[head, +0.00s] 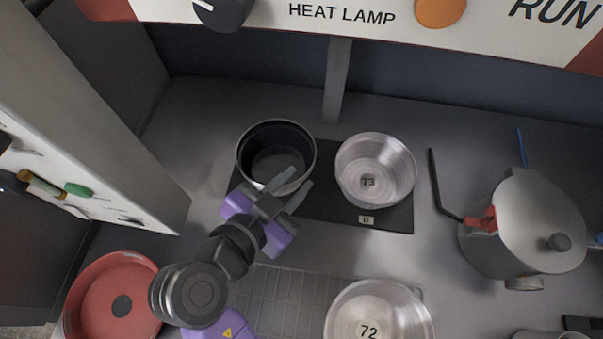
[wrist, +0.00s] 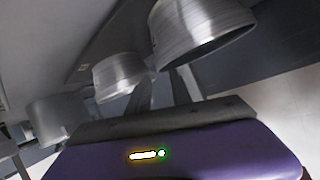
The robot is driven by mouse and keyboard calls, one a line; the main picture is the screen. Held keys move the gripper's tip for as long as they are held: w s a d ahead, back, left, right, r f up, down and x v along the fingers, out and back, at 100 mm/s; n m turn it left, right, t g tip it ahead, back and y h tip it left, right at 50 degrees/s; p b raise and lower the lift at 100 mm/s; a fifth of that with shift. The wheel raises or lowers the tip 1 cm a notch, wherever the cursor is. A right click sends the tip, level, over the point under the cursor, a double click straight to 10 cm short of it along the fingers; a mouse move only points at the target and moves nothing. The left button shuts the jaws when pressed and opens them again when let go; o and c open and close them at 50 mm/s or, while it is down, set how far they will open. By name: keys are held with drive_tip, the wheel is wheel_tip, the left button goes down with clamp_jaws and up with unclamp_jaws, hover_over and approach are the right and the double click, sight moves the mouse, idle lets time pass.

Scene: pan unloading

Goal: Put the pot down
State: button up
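A pot with a dark inside (head: 250,172) stands upright at the left end of a black mat (head: 335,211). It shows as a metal, tilted shape in the wrist view (wrist: 195,30). My gripper (head: 290,186) is at the pot's front right rim, its two fingers apart with a visible gap. One finger overlaps the rim in the head view; whether it touches cannot be told. The fingers (wrist: 162,85) show nothing clasped between them in the wrist view. A silver pot marked 73 (head: 375,170) stands to the right on the mat; it also shows in the wrist view (wrist: 118,76).
A silver pot marked 72 (head: 378,316) stands at the front, by a grid rack (head: 285,297). A red pan (head: 88,300) lies at front left. A large lidded pot (head: 535,225) stands at right. A slanted panel (head: 110,140) bounds the left side.

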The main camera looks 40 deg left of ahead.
drive_tip(key=b+v, duration=0.1)
drive_tip(key=v, duration=0.7)
drive_tip(key=shift+s, duration=0.3)
drive_tip(key=shift+r, duration=0.15)
